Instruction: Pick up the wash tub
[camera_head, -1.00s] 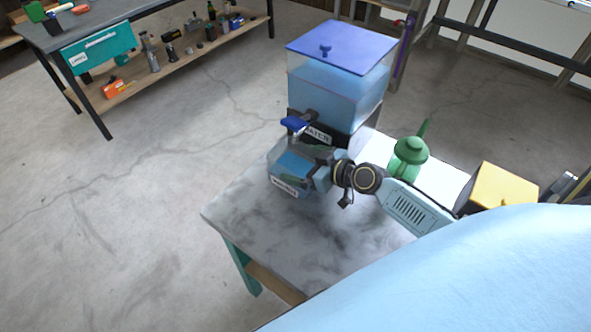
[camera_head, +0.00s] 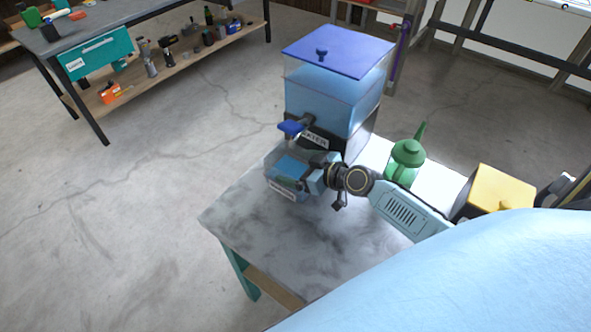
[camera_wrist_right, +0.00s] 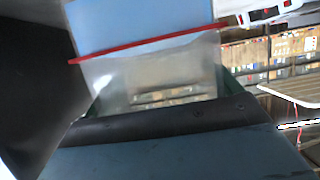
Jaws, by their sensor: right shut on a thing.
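The wash tub (camera_head: 270,162) is a small pale-blue open tub with a white label on its front and blue inside. It is at the grey table's far left part, just below the blue tap of the water dispenser (camera_head: 335,92). My right gripper (camera_head: 308,176) comes in from the right and is shut on the tub's right side. Whether the tub's base touches the table is hard to tell. In the right wrist view, a blurred dark-blue surface fills the bottom, with a clear, red-edged box beyond. My left gripper is not in view.
The marbled grey table (camera_head: 335,235) has bare room in front of the tub. A green pot (camera_head: 405,163) and a yellow box (camera_head: 500,187) stand to the right. A workbench (camera_head: 130,32) with a tool shelf stands at the back left, with clear floor between.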

